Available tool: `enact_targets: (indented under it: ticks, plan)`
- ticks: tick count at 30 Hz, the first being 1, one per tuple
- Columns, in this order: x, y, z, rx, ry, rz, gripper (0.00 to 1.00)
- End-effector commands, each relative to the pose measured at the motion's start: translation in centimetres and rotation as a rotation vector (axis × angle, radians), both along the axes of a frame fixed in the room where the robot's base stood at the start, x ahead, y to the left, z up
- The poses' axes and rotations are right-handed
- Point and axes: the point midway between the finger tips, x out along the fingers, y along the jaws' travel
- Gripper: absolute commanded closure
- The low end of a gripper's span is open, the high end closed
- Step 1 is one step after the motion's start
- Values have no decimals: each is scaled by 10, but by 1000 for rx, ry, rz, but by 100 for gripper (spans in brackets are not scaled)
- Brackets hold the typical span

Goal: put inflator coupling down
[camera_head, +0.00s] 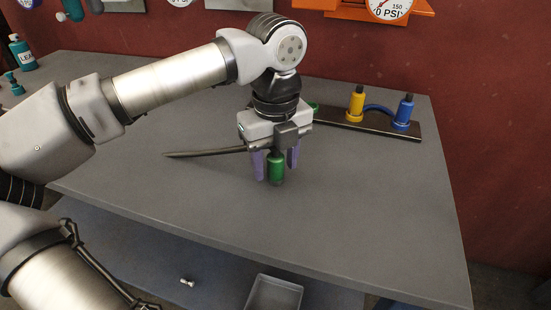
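The green inflator coupling (276,170) is upright between the two purple fingers of my gripper (276,172), over the middle of the grey workbench. Its lower end looks to be at the tabletop. The fingers are spread wider than the coupling, with a thin gap visible on each side. The gripper points down, and its body hides the coupling's top.
A dark rack (375,127) at the back right holds a yellow coupling (355,103) and a blue coupling (404,112). A dark bar-like piece (205,152) lies left of the gripper. The front and right of the workbench (370,210) are clear.

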Motion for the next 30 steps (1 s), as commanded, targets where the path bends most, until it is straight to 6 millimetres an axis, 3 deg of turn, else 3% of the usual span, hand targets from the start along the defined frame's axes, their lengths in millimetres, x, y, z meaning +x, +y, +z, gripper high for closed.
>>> enact_targets:
  ticks: [10,21,30]
  plan:
    - [1,0,13,1,-2,2,50]
    - [1,0,92,1,-3,2,50]
    - [0,0,124,0,0,1,50]
